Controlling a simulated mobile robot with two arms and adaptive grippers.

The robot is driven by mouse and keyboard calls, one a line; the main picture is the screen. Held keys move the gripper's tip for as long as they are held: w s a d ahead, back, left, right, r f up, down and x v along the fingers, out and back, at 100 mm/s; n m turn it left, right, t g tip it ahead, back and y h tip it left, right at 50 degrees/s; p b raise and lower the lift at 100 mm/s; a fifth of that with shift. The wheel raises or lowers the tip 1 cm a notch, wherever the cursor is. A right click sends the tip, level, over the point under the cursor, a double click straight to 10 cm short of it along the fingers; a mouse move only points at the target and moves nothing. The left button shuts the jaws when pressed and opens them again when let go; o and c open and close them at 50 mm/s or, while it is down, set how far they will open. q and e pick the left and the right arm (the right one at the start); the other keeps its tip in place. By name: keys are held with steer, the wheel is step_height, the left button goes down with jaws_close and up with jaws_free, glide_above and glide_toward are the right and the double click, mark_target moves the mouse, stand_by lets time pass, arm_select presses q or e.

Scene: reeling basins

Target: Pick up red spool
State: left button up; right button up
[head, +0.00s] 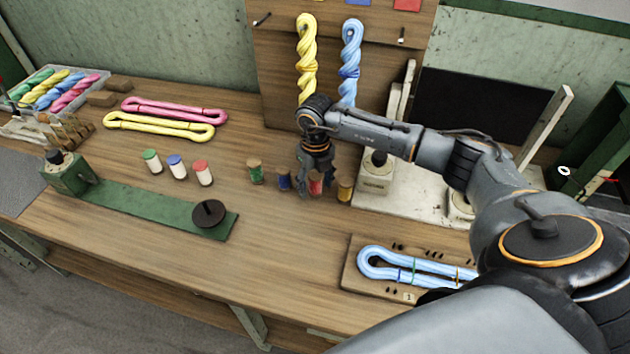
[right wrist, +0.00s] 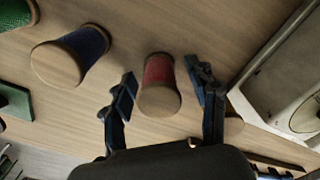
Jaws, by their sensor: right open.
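The red spool (head: 316,187) stands on the wooden table in a row of wooden-ended spools, partly covered by my right gripper in the head view. My right gripper (head: 315,184) points down over it, open. In the right wrist view the red spool (right wrist: 159,82) sits between the two spread fingers of the gripper (right wrist: 165,100), with a visible gap to each finger. The blue spool (right wrist: 70,57) is just outside the left finger there. My left gripper is in neither view.
A green spool (head: 255,171), blue spool (head: 284,180) and yellow spool (head: 345,189) stand close beside the red one. A pale machine base (head: 420,200) is to the right. A board (head: 352,268) with a blue skein is in front. Clear tabletop lies front-left.

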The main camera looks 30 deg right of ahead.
steer(key=c, duration=1.2)
